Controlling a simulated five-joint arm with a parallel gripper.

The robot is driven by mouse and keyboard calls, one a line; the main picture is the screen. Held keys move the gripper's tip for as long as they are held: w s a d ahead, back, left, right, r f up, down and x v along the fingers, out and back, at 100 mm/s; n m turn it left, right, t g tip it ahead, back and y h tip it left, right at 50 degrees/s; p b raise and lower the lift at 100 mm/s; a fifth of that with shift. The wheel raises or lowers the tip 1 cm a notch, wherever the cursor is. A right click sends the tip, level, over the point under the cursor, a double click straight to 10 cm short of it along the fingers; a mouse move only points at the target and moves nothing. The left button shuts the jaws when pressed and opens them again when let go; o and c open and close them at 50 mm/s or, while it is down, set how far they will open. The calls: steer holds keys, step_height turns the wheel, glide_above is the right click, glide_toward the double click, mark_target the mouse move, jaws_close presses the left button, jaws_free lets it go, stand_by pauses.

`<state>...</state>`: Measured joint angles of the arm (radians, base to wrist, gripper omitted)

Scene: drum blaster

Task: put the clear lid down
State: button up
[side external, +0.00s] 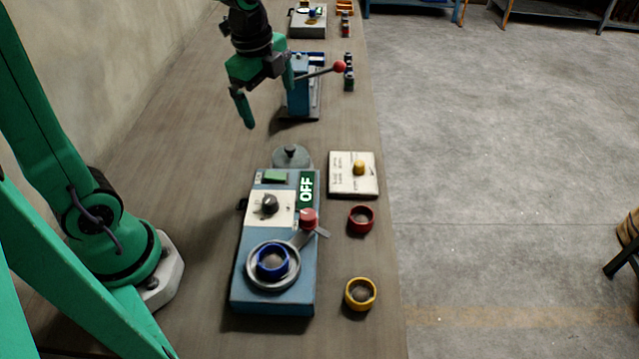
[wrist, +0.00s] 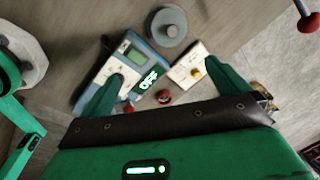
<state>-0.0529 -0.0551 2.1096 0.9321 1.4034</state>
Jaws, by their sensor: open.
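The clear lid (side external: 291,157), a see-through round disc with a dark knob on top, lies on the bench just behind the blue machine (side external: 240,262). It also shows in the wrist view (wrist: 168,26) at the top middle. My gripper (side external: 267,94) is above the bench, behind the lid in the side view, with its fingers apart and nothing between them. In the wrist view my gripper (wrist: 162,74) has its two green fingers spread wide. The machine shows an OFF sign, a dark knob, a red-knobbed lever and a blue ring in its round holder.
A white card (side external: 340,186) with a yellow knob lies right of the machine. A red ring (side external: 361,220) and a yellow ring (side external: 360,294) lie on the bench near its right edge. A lever press (side external: 300,98) with a red ball handle stands by my gripper.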

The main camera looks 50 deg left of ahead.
steer(key=s+d+r+n+t, duration=0.1)
steer(key=s+r+n+t, duration=0.1)
steer(key=s+n, duration=0.4)
steer(key=s+d+r+n+t, duration=0.1)
steer(key=s+r+n, duration=0.2)
steer(key=s+n, duration=0.4)
steer(key=shift+n+t, duration=0.4)
steer(key=shift+n, duration=0.8)
